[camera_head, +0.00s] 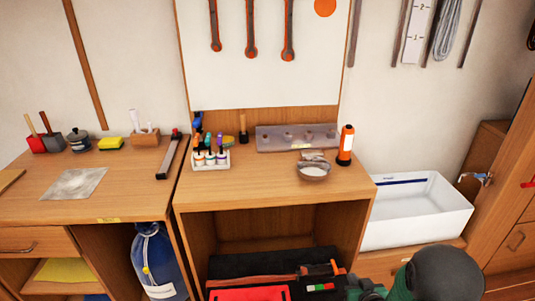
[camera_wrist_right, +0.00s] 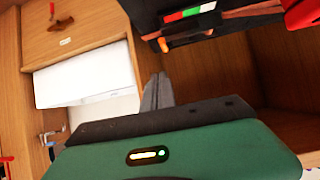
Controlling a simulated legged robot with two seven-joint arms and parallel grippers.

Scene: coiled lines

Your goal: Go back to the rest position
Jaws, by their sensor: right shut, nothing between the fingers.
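My right gripper (camera_head: 362,287) shows only in part at the bottom of the head view, in front of the cabinet's lower right corner. In the right wrist view its grey fingers (camera_wrist_right: 157,92) are together with nothing between them. The green and black gripper body fills the lower part of that view. My left gripper is in neither view.
An open cabinet (camera_head: 270,195) holds a black and red tool case (camera_head: 250,293). On top are a bottle rack (camera_head: 211,158), a bowl (camera_head: 313,171) and an orange torch (camera_head: 346,145). A white sink (camera_head: 415,218) stands right. A blue bag (camera_head: 158,263) hangs left.

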